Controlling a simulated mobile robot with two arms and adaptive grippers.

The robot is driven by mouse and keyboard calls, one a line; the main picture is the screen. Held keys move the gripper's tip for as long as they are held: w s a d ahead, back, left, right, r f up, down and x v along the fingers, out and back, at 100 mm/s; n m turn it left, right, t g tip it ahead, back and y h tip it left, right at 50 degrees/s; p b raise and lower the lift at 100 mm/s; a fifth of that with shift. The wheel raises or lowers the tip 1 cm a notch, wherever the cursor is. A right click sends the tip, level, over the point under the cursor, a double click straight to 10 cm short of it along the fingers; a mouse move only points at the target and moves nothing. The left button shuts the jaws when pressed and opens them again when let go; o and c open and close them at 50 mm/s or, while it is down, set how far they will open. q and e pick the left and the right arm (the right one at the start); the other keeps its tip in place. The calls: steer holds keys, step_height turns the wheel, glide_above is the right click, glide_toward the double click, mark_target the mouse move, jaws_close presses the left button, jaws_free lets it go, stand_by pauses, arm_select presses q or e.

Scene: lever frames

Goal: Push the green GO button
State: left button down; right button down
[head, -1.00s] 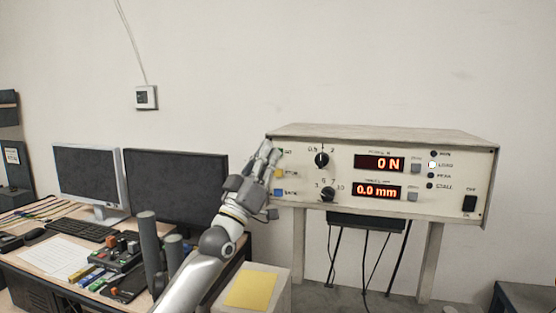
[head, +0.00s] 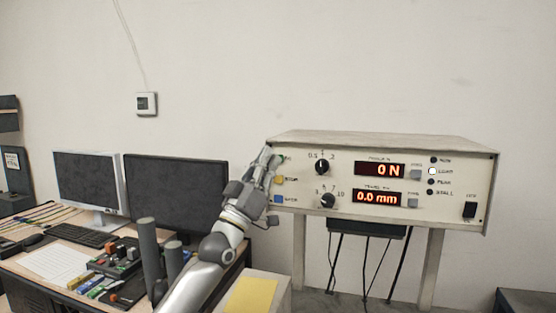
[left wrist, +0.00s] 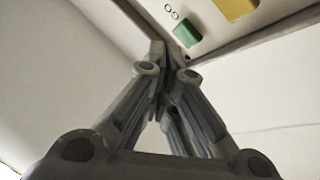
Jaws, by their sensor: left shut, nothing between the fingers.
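The green GO button (left wrist: 187,33) shows in the left wrist view on the pale panel, with its label beside it. In the head view only a sliver of it (head: 281,158) shows at the panel's upper left, mostly hidden by my fingers. My left gripper (head: 268,153) is shut and empty at the panel's left edge. In the left wrist view its fingertips (left wrist: 166,50) are together just beside the button's lower left. I cannot tell whether they touch it. My right gripper is not in view.
A yellow button (head: 279,180) and a blue button (head: 278,199) sit below the green one. The instrument box (head: 340,210) has knobs, displays reading 0 N and 0.0 mm, and a lit LOAD lamp (head: 432,171). A desk with monitors (head: 175,190) stands at left.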

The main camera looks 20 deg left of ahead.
arm_select(q)
steer(key=shift+w, duration=0.15)
stand_by(0.3)
steer(key=shift+w+b, duration=0.3)
steer(key=shift+w, duration=0.35)
stand_by(0.5)
steer(key=shift+s, duration=0.8)
